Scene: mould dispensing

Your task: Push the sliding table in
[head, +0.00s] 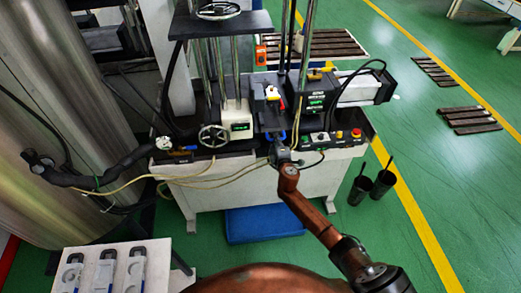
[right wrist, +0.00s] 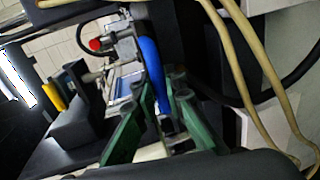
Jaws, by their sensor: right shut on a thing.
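The sliding table (head: 269,117) is the dark carriage at the middle front of the machine bench in the head view. It has a blue handle (head: 278,135) at its front edge. My right gripper (head: 281,145) is at this handle, its arm reaching up from the lower right. In the right wrist view, the green fingers of my right gripper (right wrist: 165,92) are closed around the lower part of the blue handle (right wrist: 151,65). The exact contact is partly hidden by the fingers. My left gripper is not in view.
A handwheel (head: 213,136) and a control panel with a red button (head: 356,133) flank the carriage. Yellowish cables (head: 215,178) hang along the bench front, close to my right gripper. A blue box (head: 262,224) lies beneath. Two dark cups (head: 382,183) stand on the floor at right.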

